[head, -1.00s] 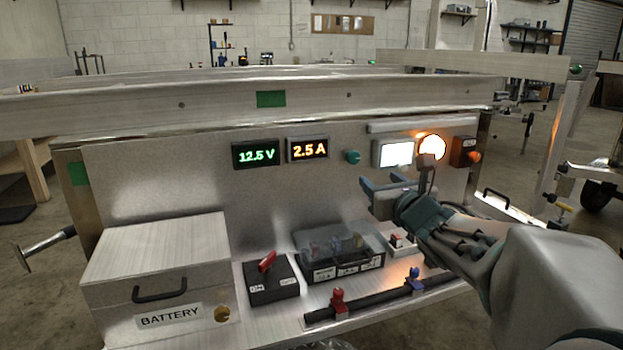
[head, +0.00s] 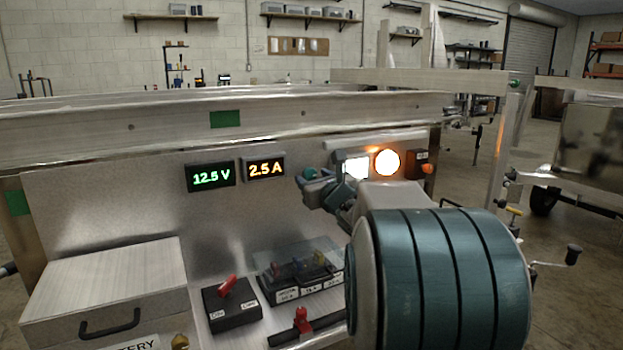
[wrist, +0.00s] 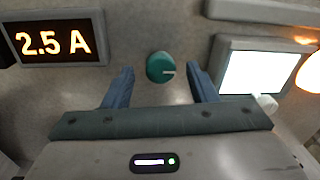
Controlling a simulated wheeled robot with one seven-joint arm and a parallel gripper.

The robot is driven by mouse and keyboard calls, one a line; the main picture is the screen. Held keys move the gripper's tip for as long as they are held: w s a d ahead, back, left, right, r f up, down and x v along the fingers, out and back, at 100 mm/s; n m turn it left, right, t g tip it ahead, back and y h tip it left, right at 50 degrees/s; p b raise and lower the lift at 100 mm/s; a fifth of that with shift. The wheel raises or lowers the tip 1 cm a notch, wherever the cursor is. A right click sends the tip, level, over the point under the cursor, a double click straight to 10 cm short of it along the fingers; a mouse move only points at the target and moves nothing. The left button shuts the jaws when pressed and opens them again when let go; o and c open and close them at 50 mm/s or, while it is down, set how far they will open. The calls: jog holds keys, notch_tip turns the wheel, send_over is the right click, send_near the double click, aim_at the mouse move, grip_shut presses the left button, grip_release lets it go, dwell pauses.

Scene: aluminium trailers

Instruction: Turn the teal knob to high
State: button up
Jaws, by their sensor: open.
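The teal knob (wrist: 161,67) is on the grey panel, between the amber 2.5 A display and a lit white screen. My gripper (wrist: 159,78) is open, with one blue finger on each side of the knob and a gap visible on both sides. In the head view the knob (head: 309,173) shows just above my gripper (head: 318,185), partly hidden by it. I cannot tell how far the fingertips are from the panel.
The amber display (wrist: 53,38) is left of the knob, and the white screen (wrist: 255,72) is close to the right finger. A glowing round lamp (head: 387,162) sits further right. A battery box (head: 110,290), a red-lever switch (head: 230,302) and a clear-lidded fuse box (head: 300,272) stand below.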

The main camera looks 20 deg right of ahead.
jog(key=shift+w, duration=0.55)
jog(key=c, duration=1)
jog(key=shift+o, duration=0.2)
jog(key=shift+m, duration=0.3)
